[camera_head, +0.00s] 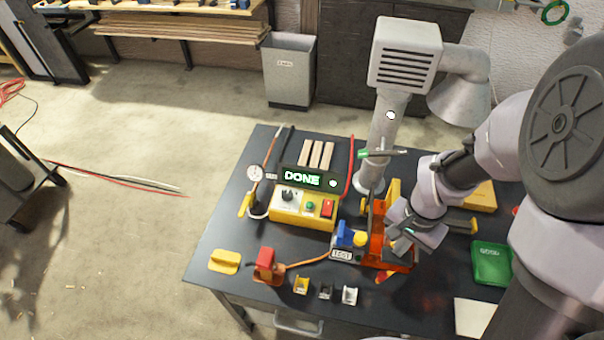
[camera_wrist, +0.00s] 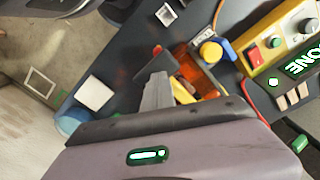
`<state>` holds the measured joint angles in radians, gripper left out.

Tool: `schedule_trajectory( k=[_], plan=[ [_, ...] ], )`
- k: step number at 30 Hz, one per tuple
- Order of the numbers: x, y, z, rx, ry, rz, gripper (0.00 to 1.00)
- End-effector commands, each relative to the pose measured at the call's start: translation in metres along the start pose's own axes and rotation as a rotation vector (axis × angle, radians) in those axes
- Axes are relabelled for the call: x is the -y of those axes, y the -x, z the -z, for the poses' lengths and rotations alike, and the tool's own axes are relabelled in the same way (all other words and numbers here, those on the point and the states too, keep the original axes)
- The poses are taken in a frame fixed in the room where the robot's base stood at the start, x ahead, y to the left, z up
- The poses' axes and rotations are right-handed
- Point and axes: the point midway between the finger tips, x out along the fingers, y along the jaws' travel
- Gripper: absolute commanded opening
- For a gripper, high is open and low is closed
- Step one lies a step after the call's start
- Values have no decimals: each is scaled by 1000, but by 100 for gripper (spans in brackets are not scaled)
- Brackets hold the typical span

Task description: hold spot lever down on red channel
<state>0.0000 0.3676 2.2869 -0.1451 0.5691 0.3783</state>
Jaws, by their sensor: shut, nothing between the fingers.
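The red channel (camera_head: 376,222), an orange-red fixture, stands on the dark table right of the control box. In the wrist view it shows beyond my fingers (camera_wrist: 208,82). Yellow parts (camera_head: 394,188) stand at its back; which part is the spot lever I cannot tell. My gripper (camera_head: 402,246) is shut and empty, low at the channel's front right part. In the wrist view its grey fingers (camera_wrist: 157,90) reach towards the channel with a yellow strip (camera_wrist: 182,92) close beside them. Contact cannot be made out, and my wrist hides part of the fixture.
The yellow control box (camera_head: 300,208) has a display (camera_head: 303,179) reading DONE in green. A TEST block (camera_head: 346,254) with blue and yellow parts adjoins the channel. A grey hooded column (camera_head: 385,130) rises behind. A green tray (camera_head: 491,263) lies right; small clips (camera_head: 301,285) lie in front.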

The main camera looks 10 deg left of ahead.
Motion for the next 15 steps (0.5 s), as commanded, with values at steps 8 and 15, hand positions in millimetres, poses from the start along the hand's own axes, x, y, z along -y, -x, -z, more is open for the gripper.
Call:
schedule_trajectory(
  k=[8,15],
  plan=[
    [5,44,9,-2,1,1,0],
    [10,76,17,-3,0,2,0]
  ],
)
